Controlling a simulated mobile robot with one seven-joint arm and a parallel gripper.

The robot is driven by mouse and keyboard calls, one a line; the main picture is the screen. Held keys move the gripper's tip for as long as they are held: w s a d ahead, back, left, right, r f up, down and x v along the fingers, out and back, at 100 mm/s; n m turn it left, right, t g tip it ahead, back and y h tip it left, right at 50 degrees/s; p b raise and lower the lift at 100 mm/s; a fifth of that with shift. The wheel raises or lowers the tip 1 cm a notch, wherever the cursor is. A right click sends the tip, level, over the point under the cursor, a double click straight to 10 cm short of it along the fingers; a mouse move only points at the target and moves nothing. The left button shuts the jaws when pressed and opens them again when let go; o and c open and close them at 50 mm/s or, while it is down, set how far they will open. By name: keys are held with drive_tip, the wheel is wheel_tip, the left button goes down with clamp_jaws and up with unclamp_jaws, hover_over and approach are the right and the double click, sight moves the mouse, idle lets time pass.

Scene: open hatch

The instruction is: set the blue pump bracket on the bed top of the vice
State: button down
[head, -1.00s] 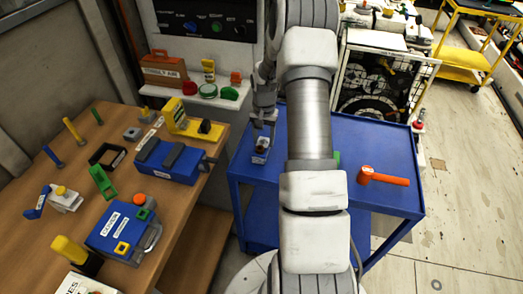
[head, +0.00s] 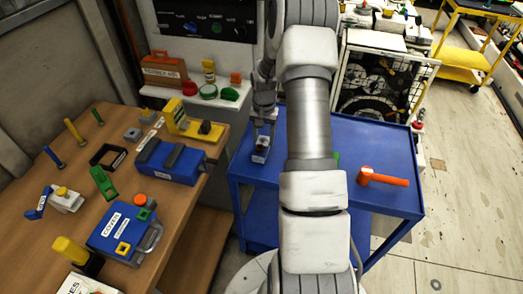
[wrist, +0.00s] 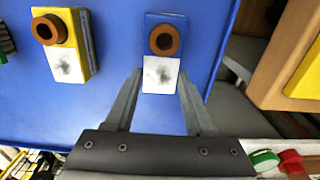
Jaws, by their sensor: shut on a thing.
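The blue pump bracket (wrist: 165,22) has a brown ring and a white face. In the wrist view its white end is between the fingers of my gripper (wrist: 160,80), which is shut on it. In the head view my gripper (head: 264,118) holds the bracket (head: 260,150) at the left end of the blue cart top. I cannot tell how far it is above the cart. On the wooden bench to the left, a blue block with two dark grey bars (head: 170,162) looks like the vice.
A similar yellow bracket (wrist: 68,42) stands on the blue cart (wrist: 110,105). An orange-handled tool (head: 383,177) lies on the cart's right side. The wooden bench (head: 80,140) carries several other parts, including a blue box (head: 122,230). A gap separates bench and cart.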

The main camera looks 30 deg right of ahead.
drive_tip(key=shift+r, duration=0.4)
drive_tip(key=shift+r+p, duration=1.05)
drive_tip(key=shift+r, duration=0.65)
